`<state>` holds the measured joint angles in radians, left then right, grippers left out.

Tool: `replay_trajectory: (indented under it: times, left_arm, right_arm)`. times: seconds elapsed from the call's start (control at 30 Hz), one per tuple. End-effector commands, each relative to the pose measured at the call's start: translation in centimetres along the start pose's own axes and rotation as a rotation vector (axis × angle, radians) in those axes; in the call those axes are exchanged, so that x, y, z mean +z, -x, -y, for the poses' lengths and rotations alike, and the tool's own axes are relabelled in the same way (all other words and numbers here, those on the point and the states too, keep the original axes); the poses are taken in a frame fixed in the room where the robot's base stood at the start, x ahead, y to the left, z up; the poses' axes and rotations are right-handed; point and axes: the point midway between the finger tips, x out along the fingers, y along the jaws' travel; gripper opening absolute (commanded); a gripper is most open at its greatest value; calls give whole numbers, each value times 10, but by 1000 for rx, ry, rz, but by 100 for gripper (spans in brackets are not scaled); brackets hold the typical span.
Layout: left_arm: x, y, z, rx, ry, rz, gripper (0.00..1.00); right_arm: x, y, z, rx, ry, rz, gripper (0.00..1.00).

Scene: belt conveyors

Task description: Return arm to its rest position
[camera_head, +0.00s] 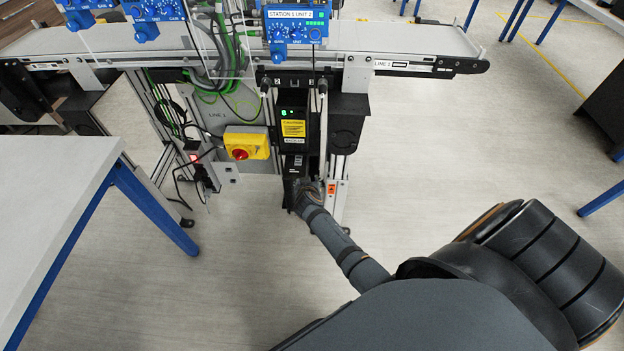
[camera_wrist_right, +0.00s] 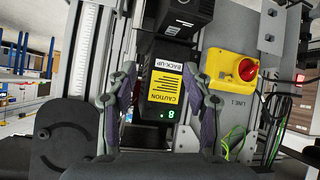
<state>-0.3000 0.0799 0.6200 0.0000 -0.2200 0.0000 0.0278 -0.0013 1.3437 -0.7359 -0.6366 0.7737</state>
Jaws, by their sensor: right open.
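My right arm reaches in from the lower right in the head view. Its gripper (camera_head: 300,188) is at the lower end of a black unit (camera_head: 287,101) on the conveyor frame, and the fingers are partly hidden there. In the right wrist view the gripper (camera_wrist_right: 160,78) is open, with its two fingers apart on either side of the black unit, whose yellow caution label (camera_wrist_right: 164,90) and white BACK-UP label (camera_wrist_right: 168,66) show between them. I see nothing held. Whether the fingers touch the unit cannot be told. My left gripper is not in view.
A yellow box with a red knob (camera_head: 246,143) sits left of the unit, near loose cables. The conveyor (camera_head: 400,39) runs above with blue control boxes (camera_head: 295,24). A white table (camera_head: 45,185) stands at left. Floor at right (camera_head: 450,150) is clear.

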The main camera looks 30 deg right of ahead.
Motion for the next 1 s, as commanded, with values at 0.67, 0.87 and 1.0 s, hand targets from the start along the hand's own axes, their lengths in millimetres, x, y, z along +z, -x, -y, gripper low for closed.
replay_trajectory:
  times: [0.67, 0.87, 1.0]
  left_arm:
    - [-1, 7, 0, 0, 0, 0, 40]
    - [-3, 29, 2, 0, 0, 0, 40]
    - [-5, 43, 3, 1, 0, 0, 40]
  right_arm:
    - [38, 0, 0, -26, 44, 68, 51]
    - [196, 26, -17, -140, 193, 330, 51]
    - [310, 72, -46, -213, 270, 508, 51]
